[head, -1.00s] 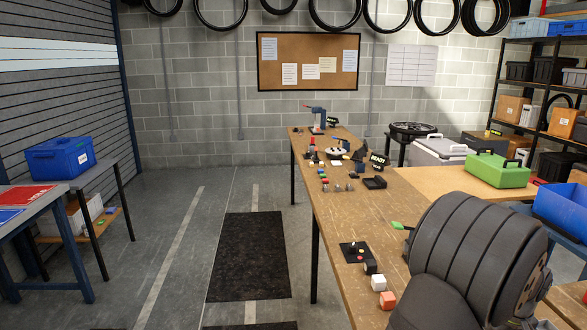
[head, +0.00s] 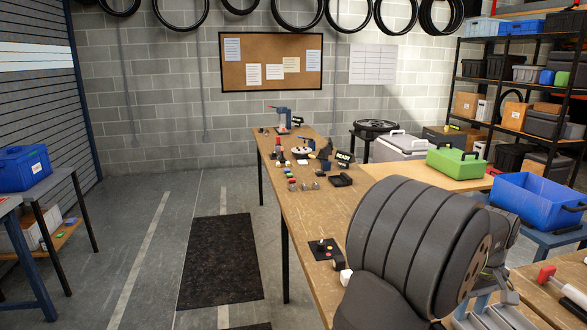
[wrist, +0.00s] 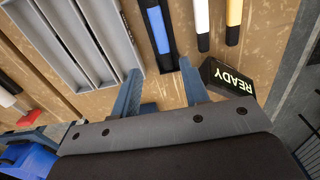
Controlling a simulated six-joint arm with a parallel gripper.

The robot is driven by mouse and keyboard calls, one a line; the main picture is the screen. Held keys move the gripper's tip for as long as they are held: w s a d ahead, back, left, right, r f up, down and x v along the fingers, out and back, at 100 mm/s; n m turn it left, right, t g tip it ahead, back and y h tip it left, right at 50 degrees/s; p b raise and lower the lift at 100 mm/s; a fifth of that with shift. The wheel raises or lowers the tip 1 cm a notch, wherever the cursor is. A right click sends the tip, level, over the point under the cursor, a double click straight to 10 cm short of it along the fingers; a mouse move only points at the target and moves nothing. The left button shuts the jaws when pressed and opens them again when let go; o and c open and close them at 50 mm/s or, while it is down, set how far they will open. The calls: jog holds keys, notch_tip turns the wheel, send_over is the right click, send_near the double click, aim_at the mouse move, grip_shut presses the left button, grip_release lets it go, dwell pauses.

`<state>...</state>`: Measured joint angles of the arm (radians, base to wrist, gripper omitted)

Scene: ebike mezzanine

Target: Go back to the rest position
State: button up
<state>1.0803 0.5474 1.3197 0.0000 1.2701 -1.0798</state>
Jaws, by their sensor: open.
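My gripper shows in the wrist view (wrist: 160,84), its two blue-grey fingers well apart with nothing gripped between them. It hangs above a wooden bench top. A narrow black tray (wrist: 151,12) holding a blue bar-shaped item (wrist: 158,32) lies just beyond the gap between the fingers. A black READY sign (wrist: 230,80) is close to the right finger. A grey tray with long compartments (wrist: 75,40) lies to the left. In the head view my dark rounded arm fills the lower right, and I cannot make out the fingers there.
White and yellow rod-shaped items (wrist: 202,25) (wrist: 233,22) lie past the right finger. In the head view, the long bench (head: 300,215) carries small parts and another READY sign (head: 343,158). A green case (head: 457,162) and blue bin (head: 535,205) stand right. Floor left of the bench is open.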

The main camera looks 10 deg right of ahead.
notch_tip(320, 180, down, 13)
jog(key=shift+a, duration=0.1)
jog(key=r, duration=0.5)
jog(key=shift+s+r, duration=0.15)
jog(key=shift+s, duration=0.2)
jog(key=s+r, duration=0.7)
jog(key=s, duration=0.4)
jog(key=s+a+f, duration=0.1)
jog(key=s+a, duration=0.1)
jog(key=a, duration=1.5)
jog(key=w+f, duration=0.2)
jog(key=w, duration=0.1)
jog(key=w+a+f, duration=0.1)
jog(key=w, duration=0.2)
jog(key=w+a+f, duration=0.1)
jog(key=w+f, duration=0.1)
jog(key=w, duration=0.1)
jog(key=shift+f, duration=0.3)
jog(key=shift+w+f, duration=0.35)
jog(key=shift+w, duration=0.15)
jog(key=shift+o, duration=0.5)
